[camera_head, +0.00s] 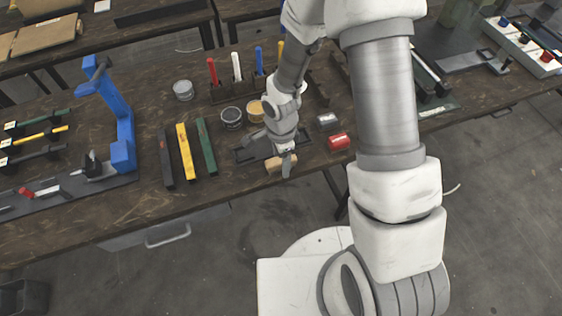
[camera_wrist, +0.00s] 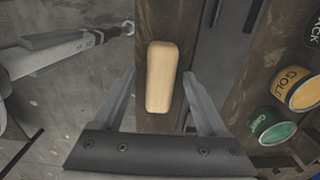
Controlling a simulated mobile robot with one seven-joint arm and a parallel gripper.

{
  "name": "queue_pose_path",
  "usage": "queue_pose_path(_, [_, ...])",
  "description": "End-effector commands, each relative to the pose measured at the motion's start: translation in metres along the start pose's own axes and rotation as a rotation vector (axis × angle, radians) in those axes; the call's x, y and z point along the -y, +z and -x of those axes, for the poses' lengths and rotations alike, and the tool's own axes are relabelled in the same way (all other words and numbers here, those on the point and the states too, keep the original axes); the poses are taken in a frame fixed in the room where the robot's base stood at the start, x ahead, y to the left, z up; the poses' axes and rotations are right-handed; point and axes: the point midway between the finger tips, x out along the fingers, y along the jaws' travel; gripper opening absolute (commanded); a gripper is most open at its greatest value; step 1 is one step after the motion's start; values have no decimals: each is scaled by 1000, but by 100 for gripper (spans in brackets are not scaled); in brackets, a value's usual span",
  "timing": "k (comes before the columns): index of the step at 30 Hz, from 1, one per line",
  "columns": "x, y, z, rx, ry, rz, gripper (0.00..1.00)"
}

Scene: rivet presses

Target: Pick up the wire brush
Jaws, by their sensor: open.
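The wire brush shows as a pale wooden block (camera_wrist: 162,77) with rounded ends in the wrist view; its bristles are not visible. In the head view the tan block (camera_head: 273,164) lies near the front edge of the dark wooden bench (camera_head: 225,190), partly hidden by my gripper (camera_head: 286,164). In the wrist view my gripper (camera_wrist: 160,88) is open, with one finger on each side of the block. Gaps show between the block and both fingers, and I cannot tell how high the fingertips are above the bench.
A dark tray (camera_head: 246,155) lies behind the block. Black, yellow and green bars (camera_head: 186,152) lie to its left, and a red cylinder (camera_head: 339,142) to its right. Open tins stand behind, including a gold-labelled tin (camera_wrist: 298,90). The bench front left of the block is clear.

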Motion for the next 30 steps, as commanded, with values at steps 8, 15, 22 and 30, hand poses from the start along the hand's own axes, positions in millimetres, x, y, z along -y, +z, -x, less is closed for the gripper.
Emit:
queue_pose_path(8, [0, 0, 0, 0, 0, 0, 75])
queue_pose_path(15, [0, 0, -3, 0, 0, 2, 75])
queue_pose_path(22, [0, 0, -5, 0, 0, 0, 75])
queue_pose_path(30, [0, 0, -5, 0, 0, 1, 75])
